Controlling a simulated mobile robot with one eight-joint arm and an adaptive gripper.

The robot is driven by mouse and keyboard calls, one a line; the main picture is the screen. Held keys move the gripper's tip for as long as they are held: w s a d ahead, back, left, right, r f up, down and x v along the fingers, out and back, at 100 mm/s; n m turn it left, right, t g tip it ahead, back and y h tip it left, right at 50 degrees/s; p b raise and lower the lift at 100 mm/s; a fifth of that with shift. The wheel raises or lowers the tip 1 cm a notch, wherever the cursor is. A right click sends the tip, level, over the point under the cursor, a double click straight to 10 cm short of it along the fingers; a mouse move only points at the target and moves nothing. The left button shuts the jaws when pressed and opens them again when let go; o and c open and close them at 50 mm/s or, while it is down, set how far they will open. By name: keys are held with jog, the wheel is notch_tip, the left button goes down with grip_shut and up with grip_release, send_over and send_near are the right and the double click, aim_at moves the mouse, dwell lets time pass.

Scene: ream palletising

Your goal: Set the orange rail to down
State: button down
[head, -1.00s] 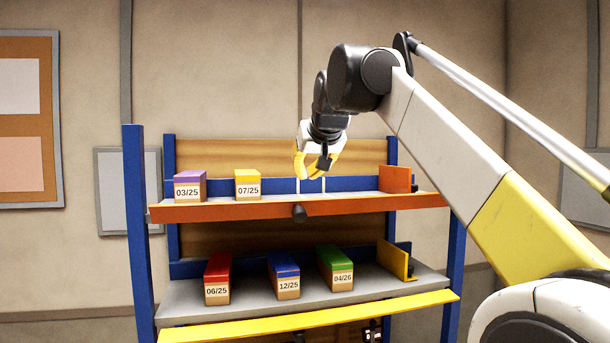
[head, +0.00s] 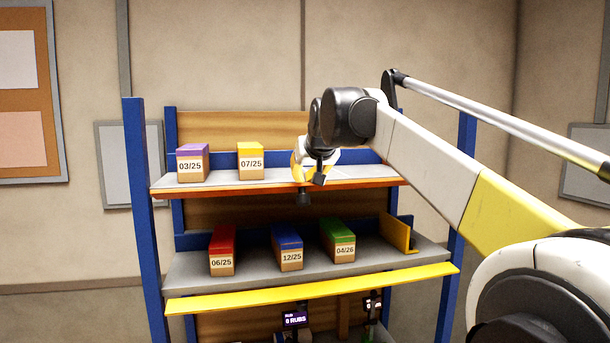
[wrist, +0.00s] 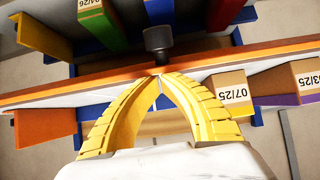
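The orange rail (head: 225,191) runs along the front edge of the upper shelf and shows as a thin strip, with the grey shelf top (head: 220,183) visible behind it. A dark round knob (head: 303,198) sits at the middle of its front. In the wrist view the rail (wrist: 235,54) crosses the picture, with the knob (wrist: 158,40) just beyond the fingertips. My gripper (head: 300,181) is at the rail's middle, pointing down. In the wrist view its yellow fingers (wrist: 160,74) come together at the tips, with nothing visible between them; whether they touch the rail is unclear.
A purple-topped ream (head: 192,163) and a yellow-topped ream (head: 250,161) stand left of my gripper. Red (head: 222,249), blue (head: 287,247) and green (head: 338,240) reams stand on the lower shelf, behind its yellow rail (head: 310,289).

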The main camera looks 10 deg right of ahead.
jog(key=shift+s, duration=0.1)
jog(key=shift+s+f+t+b, duration=0.1)
jog(key=shift+f+t+b, duration=0.1)
jog(key=shift+t+b, duration=0.45)
jog(key=shift+r, duration=0.1)
dwell(0.9)
